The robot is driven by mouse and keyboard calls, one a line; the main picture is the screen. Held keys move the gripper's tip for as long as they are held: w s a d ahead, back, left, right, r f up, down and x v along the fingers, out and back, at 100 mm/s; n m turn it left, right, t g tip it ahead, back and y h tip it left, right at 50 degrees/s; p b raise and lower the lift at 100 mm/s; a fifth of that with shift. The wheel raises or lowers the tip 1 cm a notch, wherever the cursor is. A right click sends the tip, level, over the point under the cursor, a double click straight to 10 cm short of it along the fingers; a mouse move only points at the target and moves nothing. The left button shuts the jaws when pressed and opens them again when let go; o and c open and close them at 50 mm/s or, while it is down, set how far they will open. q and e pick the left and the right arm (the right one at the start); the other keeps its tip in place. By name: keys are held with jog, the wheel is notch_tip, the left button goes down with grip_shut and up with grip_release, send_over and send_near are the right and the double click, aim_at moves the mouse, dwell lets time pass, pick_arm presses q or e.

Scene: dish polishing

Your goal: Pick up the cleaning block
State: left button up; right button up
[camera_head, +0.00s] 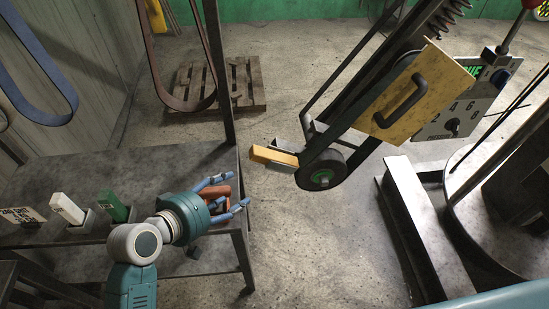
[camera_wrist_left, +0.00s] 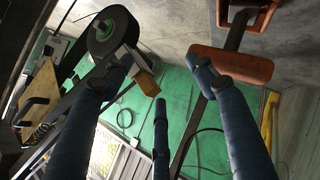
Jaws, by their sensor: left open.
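My left gripper (camera_head: 236,190) reaches over the table's right end with its blue fingers spread. In the left wrist view the three fingers (camera_wrist_left: 164,72) are apart with nothing held between them. A reddish-brown block-like piece (camera_head: 219,195) shows between the fingers in the head view; in the wrist view a reddish piece (camera_wrist_left: 232,66) lies beside the right finger's tip. A yellow-orange block (camera_head: 273,156) sits at the belt grinder's lower wheel, apart from the gripper; it also shows in the wrist view (camera_wrist_left: 147,81). I cannot tell which is the cleaning block.
A white block (camera_head: 67,208) and a green block (camera_head: 112,206) stand in holders on the metal table (camera_head: 150,165), left of my arm. The belt grinder's wheel (camera_head: 321,170) is to the right. A wooden pallet (camera_head: 245,80) lies behind. Open floor separates table and grinder.

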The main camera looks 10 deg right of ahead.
pick_arm(q)
jog(key=n+t+h, duration=0.1)
jog(key=n+h, duration=0.1)
send_near(253, 156)
jog(key=d+f, duration=0.1)
jog(key=shift+t, duration=0.3)
jog(key=x, duration=0.5)
jog(key=shift+w+d+r+p, duration=0.2)
jog(key=shift+w+p, duration=0.2)
jog(key=shift+w, duration=0.15)
jog(key=p+x, duration=0.1)
jog(key=x, duration=0.4)
jog(key=shift+f, duration=0.2)
jog(key=shift+w+d+f, duration=0.2)
jog(key=shift+w, duration=0.05)
jog(key=c, duration=1.1)
